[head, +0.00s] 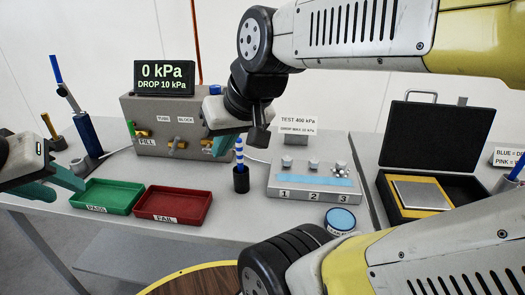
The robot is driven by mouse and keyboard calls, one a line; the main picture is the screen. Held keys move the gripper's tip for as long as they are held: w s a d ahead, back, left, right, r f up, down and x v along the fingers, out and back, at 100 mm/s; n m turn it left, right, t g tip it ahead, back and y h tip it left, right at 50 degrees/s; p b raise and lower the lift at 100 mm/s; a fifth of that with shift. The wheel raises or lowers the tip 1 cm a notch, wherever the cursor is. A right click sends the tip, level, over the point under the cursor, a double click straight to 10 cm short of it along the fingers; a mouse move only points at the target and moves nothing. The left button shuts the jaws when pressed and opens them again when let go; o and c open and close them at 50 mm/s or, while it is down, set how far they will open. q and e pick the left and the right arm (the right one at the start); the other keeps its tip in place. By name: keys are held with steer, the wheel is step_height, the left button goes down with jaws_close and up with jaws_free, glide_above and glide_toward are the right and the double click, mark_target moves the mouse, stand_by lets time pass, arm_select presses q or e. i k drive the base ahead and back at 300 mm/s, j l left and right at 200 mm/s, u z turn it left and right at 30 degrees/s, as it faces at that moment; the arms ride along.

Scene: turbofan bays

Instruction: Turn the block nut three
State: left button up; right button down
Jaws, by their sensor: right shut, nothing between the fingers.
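The grey block (300,193) sits on the table right of centre, its front marked 1, 2 and 3, with a light blue strip on top. Nut three (341,169) is at its right end, with small pale, shiny round blobs clustered around it. Nuts one (287,160) and two (314,163) look clean. My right gripper (221,148) is shut and empty, in front of the right side of the grey panel box, up and left of the block and apart from it. My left gripper (68,190) is at the left edge, open and empty, near the green tray.
The display (164,77) reads 0 kPa, DROP 10 kPa, above the panel box (150,108). Green PASS (107,210) and red FAIL (172,219) trays lie in front. A striped-handled tool stands in a black pot (241,184). A blue-topped tin (340,220) and open black case (435,140) are right.

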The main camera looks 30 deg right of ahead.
mark_target(340, 165)
steer(key=z, duration=1.1)
